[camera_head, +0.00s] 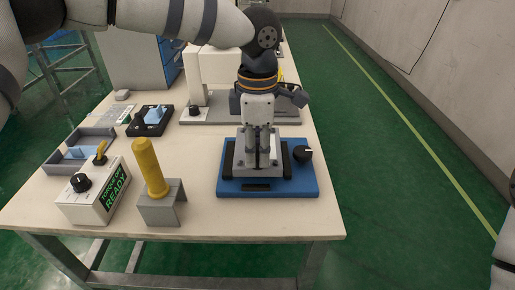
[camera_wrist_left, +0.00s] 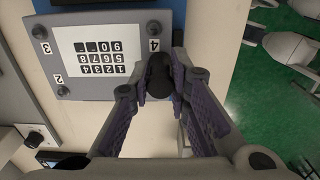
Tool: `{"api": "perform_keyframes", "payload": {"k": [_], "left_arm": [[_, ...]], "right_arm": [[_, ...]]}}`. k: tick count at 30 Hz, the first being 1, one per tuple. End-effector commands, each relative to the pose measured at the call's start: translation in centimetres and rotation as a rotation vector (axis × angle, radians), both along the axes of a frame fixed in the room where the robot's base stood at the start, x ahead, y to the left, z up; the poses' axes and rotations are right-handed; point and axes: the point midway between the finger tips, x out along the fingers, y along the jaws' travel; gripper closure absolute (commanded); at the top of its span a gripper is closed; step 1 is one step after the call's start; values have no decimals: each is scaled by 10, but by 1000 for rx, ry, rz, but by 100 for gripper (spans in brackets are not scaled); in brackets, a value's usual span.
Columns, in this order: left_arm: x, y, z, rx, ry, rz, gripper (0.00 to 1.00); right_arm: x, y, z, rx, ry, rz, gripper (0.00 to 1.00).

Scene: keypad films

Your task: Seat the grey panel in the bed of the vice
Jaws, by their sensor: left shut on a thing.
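The blue vice (camera_head: 228,188) lies on the bench near its right edge, with black rails and a black knob (camera_head: 302,154) at its right. My left gripper (camera_head: 262,165) points straight down over the middle of the vice's bed. In the left wrist view it (camera_wrist_left: 160,78) is shut on a black rounded grip at one edge of the grey panel (camera_wrist_left: 58,68). The panel shows a white keypad sheet (camera_wrist_left: 105,58) and numbered corners. In the head view the gripper hides most of the bed, so I cannot tell whether the panel touches it.
Left of the vice, a yellow cylinder (camera_head: 149,165) stands on a grey stand (camera_head: 162,208). Beside it is a white box with a green READY display (camera_head: 117,190). A grey tray (camera_head: 58,164) and a white machine (camera_head: 215,67) stand farther left and back. The front right bench corner is clear.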

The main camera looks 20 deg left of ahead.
Motion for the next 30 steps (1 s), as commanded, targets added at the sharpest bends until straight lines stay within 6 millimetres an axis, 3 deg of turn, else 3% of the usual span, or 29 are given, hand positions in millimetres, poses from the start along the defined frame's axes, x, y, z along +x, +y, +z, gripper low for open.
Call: {"api": "perform_keyframes", "payload": {"k": [28, 29, 30], "left_arm": [[0, 0, -24, 0, 1, 1, 100], [0, 0, -24, 0, 0, 1, 76], [0, 0, -23, 0, 0, 1, 67]], "right_arm": [[-3, 0, -2, 0, 10, 0, 75], [-3, 0, -2, 0, 10, 0, 75], [-3, 0, -2, 0, 10, 0, 75]]}}
